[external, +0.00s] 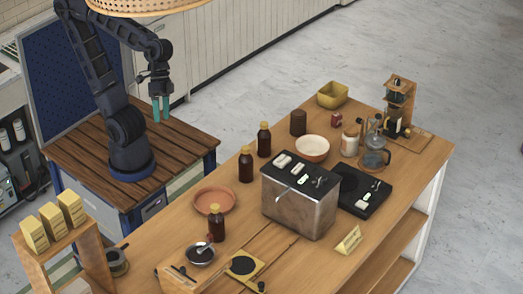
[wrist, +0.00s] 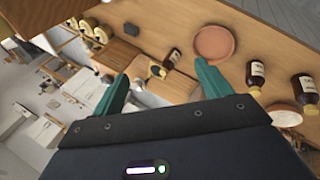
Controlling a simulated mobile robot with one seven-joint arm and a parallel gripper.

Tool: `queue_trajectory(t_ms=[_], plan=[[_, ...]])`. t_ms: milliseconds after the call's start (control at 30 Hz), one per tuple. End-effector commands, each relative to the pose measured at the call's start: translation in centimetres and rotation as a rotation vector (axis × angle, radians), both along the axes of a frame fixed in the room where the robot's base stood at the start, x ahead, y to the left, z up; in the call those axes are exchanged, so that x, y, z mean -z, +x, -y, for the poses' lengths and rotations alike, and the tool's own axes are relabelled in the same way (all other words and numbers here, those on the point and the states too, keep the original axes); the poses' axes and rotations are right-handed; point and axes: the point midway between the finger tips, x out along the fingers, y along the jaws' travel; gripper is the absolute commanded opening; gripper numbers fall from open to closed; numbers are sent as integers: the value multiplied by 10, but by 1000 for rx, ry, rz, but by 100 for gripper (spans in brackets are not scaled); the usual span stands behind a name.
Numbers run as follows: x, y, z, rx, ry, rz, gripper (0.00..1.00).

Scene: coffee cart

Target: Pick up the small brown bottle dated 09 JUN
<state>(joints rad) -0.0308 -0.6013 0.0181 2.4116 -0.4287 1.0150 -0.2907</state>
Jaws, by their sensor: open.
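Three small brown bottles with yellow caps and pale labels stand on the wooden cart top. In the external view one is near the front by the terracotta plate (external: 217,224), one is in the middle (external: 246,166), and one is farther back (external: 264,141). The wrist view also shows them: one left of the plate (wrist: 172,59), one right of it (wrist: 256,76), and one farther right (wrist: 303,88). The label dates are too small to read, so I cannot tell which is 09 JUN. My gripper (external: 160,108) is open and empty, well away from the bottles, above the dark side table.
A terracotta plate (external: 214,192) lies between the front and middle bottles. A metal coffee machine (external: 299,208) stands right of the bottles. A brown canister (external: 298,122) and a bowl (external: 312,148) are near the back bottle. A round wicker shade (external: 140,6) hangs above my arm.

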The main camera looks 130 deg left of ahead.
Motion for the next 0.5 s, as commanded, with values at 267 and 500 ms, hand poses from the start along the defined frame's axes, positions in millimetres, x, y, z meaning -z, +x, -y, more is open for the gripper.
queue_trajectory(t_ms=[267, 500], plan=[[-5, 79, 32, -461, -531, -221, 77], [-11, 147, 33, -819, -921, -419, 77]])
